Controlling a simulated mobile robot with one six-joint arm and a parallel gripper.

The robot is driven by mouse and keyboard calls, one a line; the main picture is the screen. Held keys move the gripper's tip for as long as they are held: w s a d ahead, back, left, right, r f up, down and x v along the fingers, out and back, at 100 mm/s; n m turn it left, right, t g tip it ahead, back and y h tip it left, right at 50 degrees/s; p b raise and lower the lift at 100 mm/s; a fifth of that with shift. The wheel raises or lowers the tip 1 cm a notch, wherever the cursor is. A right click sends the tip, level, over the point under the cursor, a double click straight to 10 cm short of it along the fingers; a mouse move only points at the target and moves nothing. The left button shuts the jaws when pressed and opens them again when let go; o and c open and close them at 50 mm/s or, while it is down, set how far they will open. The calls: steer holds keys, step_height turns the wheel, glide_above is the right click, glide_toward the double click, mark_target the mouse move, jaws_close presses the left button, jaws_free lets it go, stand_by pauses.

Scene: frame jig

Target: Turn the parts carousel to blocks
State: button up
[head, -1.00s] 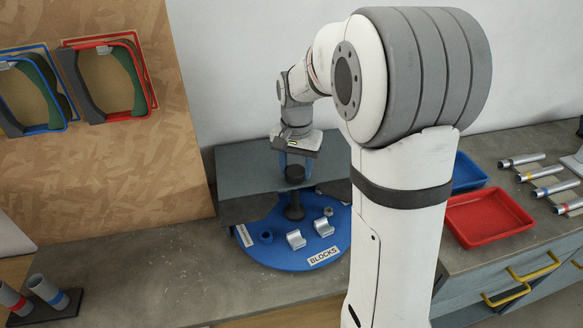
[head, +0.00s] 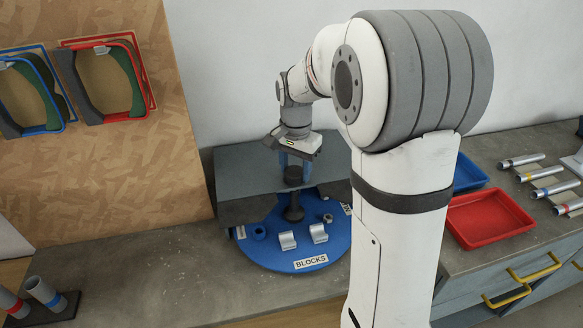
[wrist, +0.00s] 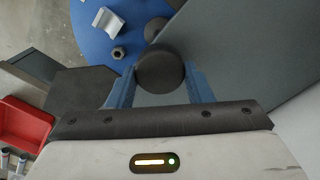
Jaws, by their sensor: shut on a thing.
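The parts carousel is a round blue turntable (head: 283,258) on the bench, partly under a grey cover. A white label reading BLOCKS (head: 311,261) sits at its front edge, a little right of centre. Two silver blocks (head: 287,240) (head: 319,233), a blue ring part (head: 259,232) and a nut (head: 328,218) rest on it. A black knob (head: 293,174) stands on a post at its middle. My gripper (head: 293,168) points down with its blue fingers on either side of the knob, shut on it. The wrist view shows the knob (wrist: 160,70) between the fingers.
The grey cover (head: 270,170) stands over the carousel's back. A red tray (head: 490,219) and a blue tray (head: 469,174) lie to the right, with several silver tubes (head: 537,173) beyond. Banded tubes (head: 44,291) stand at the front left. The bench left of the carousel is bare.

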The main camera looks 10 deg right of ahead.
steer(key=shift+s+a+f, duration=0.15)
steer(key=shift+s+f, duration=0.05)
steer(key=o, duration=1.1)
steer(key=shift+a, duration=0.1)
steer(key=shift+o, duration=1.4)
steer(key=shift+r, duration=0.1)
steer(key=shift+w+r, duration=0.15)
steer(key=shift+r, duration=0.4)
step_height(320, 180, up, 7)
steer(key=shift+f+b, duration=0.1)
steer(key=shift+b, duration=0.3)
